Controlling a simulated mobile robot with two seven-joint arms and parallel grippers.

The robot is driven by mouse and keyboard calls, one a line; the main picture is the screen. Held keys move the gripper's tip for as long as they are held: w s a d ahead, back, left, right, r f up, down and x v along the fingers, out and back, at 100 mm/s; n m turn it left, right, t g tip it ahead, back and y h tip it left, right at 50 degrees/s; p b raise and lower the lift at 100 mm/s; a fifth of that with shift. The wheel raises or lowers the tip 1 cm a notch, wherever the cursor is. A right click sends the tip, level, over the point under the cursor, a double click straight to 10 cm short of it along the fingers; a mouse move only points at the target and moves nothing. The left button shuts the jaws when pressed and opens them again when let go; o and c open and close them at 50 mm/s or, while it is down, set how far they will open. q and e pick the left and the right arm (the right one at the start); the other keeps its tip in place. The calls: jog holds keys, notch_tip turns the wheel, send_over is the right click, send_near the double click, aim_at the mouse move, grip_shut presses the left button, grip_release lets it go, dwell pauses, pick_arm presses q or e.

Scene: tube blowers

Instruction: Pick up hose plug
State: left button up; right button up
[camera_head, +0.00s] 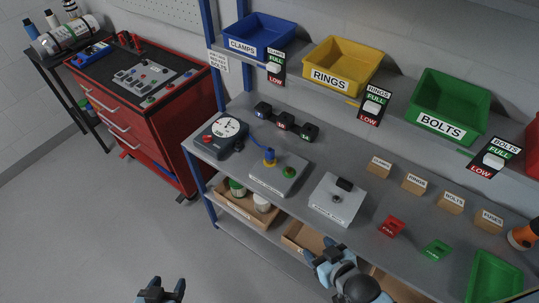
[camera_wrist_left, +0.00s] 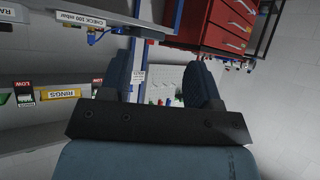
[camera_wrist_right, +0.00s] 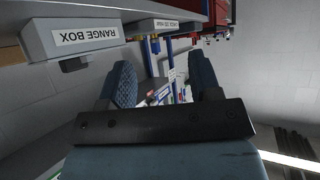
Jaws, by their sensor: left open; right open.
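A blue plug with a yellowish base (camera_head: 269,157) stands upright on a grey box (camera_head: 272,184) on the bench. A thin blue hose runs from near it to the dial gauge (camera_head: 228,127); this looks like the hose plug. My left gripper (camera_head: 161,289) is open and empty at the bottom of the head view, over the floor and well away from the plug. My right gripper (camera_head: 322,256) is open and empty at the bench's front edge, below and right of the plug. The left wrist view shows the left fingers (camera_wrist_left: 158,88) apart; the right wrist view shows the right fingers (camera_wrist_right: 164,85) apart.
The range box (camera_head: 331,207) stands right of the plug's box. Blue, yellow and green bins stand on the upper shelf (camera_head: 300,70). A red tool cabinet (camera_head: 150,125) is at left. The floor (camera_head: 100,220) is open.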

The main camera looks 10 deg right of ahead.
jog(key=w+a+r+n+t+y+b, duration=0.3)
jog(key=w+a+r+n+y, duration=0.25)
jog(key=w, duration=0.25)
jog(key=w+a+r+n+t+y+b, duration=0.25)
jog(key=w+a+r+n+y, duration=0.2)
jog(key=w+a+n, duration=0.35)
jog(key=w+a+r+n+g+y+b, duration=0.2)
jog(key=a+r+n+g+y+b, duration=0.2)
jog(key=n+g+y, duration=0.4)
jog(key=n+g+h+b, duration=0.9)
jog(key=n+h+b, duration=0.3)
jog(key=n+h, duration=0.85)
send_over(271, 151)
notch_tip(271, 151, down, 3)
jog(key=shift+m+h, duration=0.35)
jog(key=shift+m, duration=0.05)
jog(key=f, duration=0.6)
jog(key=shift+s+d+f, duration=0.15)
jog(key=shift+s, duration=0.1)
jog(key=f, duration=0.6)
jog(key=shift+w+f+b, duration=0.25)
jog(key=shift+b, duration=0.05)
jog(key=c, duration=1)
pick_arm(q)
notch_tip(271, 151, down, 16)
jog(key=w+d, duration=0.1)
jog(key=shift+d+f, duration=0.2)
jog(key=shift+d, duration=0.05)
